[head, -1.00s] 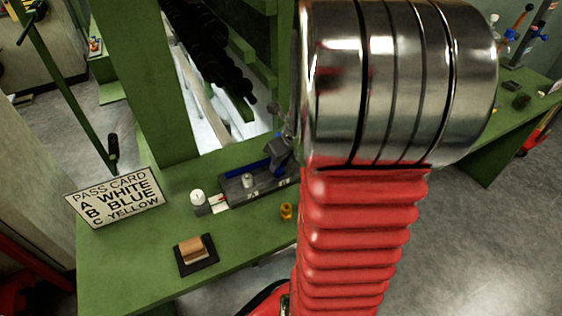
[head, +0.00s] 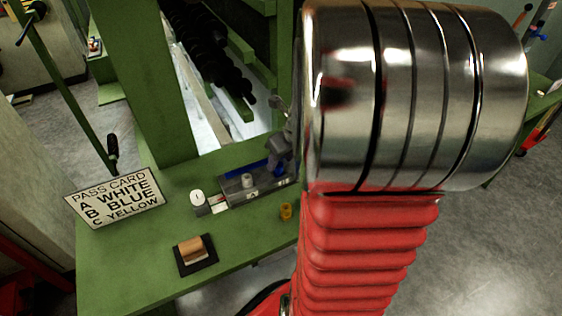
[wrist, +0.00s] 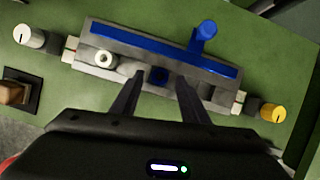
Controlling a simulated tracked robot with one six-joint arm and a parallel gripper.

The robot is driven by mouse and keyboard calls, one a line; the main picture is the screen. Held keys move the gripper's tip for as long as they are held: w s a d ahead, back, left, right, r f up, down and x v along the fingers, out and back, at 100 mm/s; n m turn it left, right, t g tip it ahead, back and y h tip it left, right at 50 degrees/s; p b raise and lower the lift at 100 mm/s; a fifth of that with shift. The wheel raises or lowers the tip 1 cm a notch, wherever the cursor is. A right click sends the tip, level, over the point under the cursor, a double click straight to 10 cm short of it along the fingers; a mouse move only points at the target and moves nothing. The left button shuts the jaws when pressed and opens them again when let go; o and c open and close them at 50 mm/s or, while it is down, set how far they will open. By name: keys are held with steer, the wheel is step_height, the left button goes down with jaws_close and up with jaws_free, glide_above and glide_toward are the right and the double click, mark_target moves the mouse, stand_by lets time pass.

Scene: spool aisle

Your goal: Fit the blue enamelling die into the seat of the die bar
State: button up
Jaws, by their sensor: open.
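The grey die bar (wrist: 125,50) with a long blue strip lies on the green bench; it also shows in the head view (head: 230,197). My gripper (wrist: 157,80) is open, with one finger on each side of this blue shape. The right position is partly hidden by my right finger. In the head view my gripper (head: 282,150) is partly hidden by my arm.
A white round piece (wrist: 29,36) and a yellow one (wrist: 272,112) flank the bar. A wooden block on a dark pad (head: 194,252) and a pass card (head: 115,197) are at the bench's left. Bare bench lies in front.

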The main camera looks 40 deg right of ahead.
steer(key=v, duration=0.9)
steer(key=shift+s+r, duration=0.15)
steer(key=shift+r, duration=0.2)
steer(key=s+a+r+m, duration=0.2)
steer(key=a+m, duration=1.1)
steer(key=m, duration=0.4)
steer(key=s+a+r+m+t, duration=0.1)
steer(key=s+a+r+m, duration=0.1)
steer(key=a+m, duration=1.1)
steer(key=s+m, duration=0.1)
steer(key=m, duration=0.3)
steer(key=shift+a+r+m+y, duration=0.25)
steer(key=shift+r+m+y, duration=0.05)
steer(key=shift+r, duration=0.1)
